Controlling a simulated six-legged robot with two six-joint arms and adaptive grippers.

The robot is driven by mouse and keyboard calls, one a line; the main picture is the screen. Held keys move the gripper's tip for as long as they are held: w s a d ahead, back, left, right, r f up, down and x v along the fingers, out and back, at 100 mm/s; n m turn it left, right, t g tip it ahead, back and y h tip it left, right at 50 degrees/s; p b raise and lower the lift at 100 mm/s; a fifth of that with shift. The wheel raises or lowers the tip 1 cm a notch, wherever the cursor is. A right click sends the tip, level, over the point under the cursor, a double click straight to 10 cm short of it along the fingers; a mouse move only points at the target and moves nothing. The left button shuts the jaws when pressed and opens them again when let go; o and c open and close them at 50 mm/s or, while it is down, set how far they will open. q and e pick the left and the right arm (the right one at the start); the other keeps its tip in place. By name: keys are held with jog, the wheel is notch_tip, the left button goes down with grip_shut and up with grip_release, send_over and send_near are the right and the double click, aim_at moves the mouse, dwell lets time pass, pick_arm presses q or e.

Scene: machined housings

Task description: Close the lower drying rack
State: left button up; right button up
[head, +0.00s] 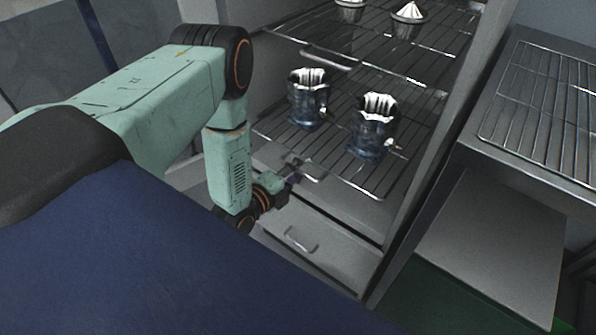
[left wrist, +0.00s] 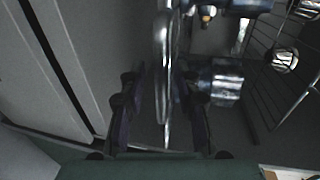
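The lower drying rack (head: 335,150) is a wire shelf in the grey cabinet, bearing two dark blue, ribbed housings (head: 307,100) (head: 373,128). How far it is pulled out is hard to tell. Its front handle (head: 312,170) is partly hidden by my left gripper (head: 290,178), which is at the rack's front edge. In the left wrist view, the shiny handle bar (left wrist: 161,75) stands between the dark fingers of my left gripper (left wrist: 160,105). Gaps show on both sides of the bar, so the fingers look open around it. My right gripper is not in view.
An upper wire rack (head: 380,50) with its own handle (head: 330,57) holds light-topped parts (head: 408,18). A closed drawer (head: 325,240) with a handle lies below the lower rack. A metal bench with a wire grid (head: 545,105) stands at the right, beyond the cabinet's side post.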

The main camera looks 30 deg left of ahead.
pick_arm(q)
jog(key=shift+d+r, duration=0.1)
jog(key=shift+d, duration=0.05)
grip_shut()
jog(key=shift+w, duration=0.15)
dwell(0.6)
